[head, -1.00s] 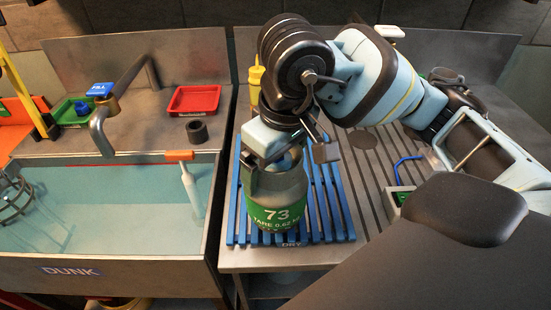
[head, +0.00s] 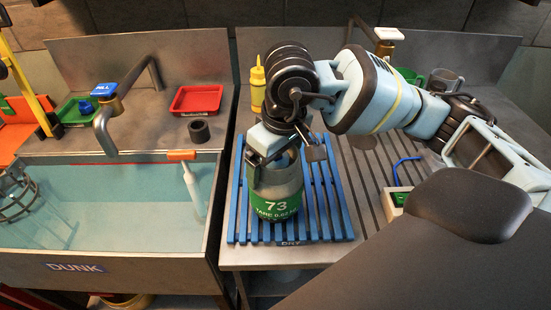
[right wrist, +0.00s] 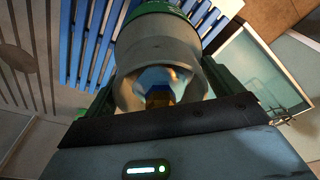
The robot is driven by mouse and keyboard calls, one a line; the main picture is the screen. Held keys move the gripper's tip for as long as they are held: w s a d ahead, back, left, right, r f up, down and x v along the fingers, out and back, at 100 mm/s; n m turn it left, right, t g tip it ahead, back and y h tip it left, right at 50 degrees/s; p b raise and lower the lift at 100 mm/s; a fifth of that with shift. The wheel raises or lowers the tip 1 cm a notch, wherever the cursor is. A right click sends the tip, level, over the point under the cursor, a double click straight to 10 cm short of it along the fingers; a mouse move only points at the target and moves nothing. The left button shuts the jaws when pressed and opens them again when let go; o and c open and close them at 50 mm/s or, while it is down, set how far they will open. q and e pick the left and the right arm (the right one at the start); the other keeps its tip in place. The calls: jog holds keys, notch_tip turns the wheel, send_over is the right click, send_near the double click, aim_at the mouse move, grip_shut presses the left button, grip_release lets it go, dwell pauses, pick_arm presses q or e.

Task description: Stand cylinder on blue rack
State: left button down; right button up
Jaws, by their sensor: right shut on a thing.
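The cylinder (head: 276,200) is a grey canister with a green band marked 73. It is upright over the front middle of the blue rack (head: 333,215), a slatted board on the metal drainboard. Its base looks to be at the slats, but I cannot tell whether it bears on them. My right gripper (head: 285,165) is above it, shut on its upper part. In the right wrist view, the cylinder (right wrist: 170,50) is between the fingers, with blue slats (right wrist: 92,40) beyond. My left gripper is not in view.
A water-filled sink (head: 110,205) is left of the rack, with a tap (head: 104,125) over it. A red tray (head: 196,99) and a dark ring (head: 199,131) sit behind the sink. A yellow bottle (head: 257,85) stands behind the rack. Bare drainboard (head: 365,190) lies to the right.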

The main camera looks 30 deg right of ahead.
jog(key=shift+f, duration=0.1)
jog(key=o, duration=1.6)
jog(key=r, duration=0.4)
jog(key=s+r, duration=0.1)
jog(key=r, duration=0.7)
jog(key=shift+s+d+r, duration=0.1)
jog(key=shift+s+d, duration=0.05)
jog(key=shift+s, duration=0.25)
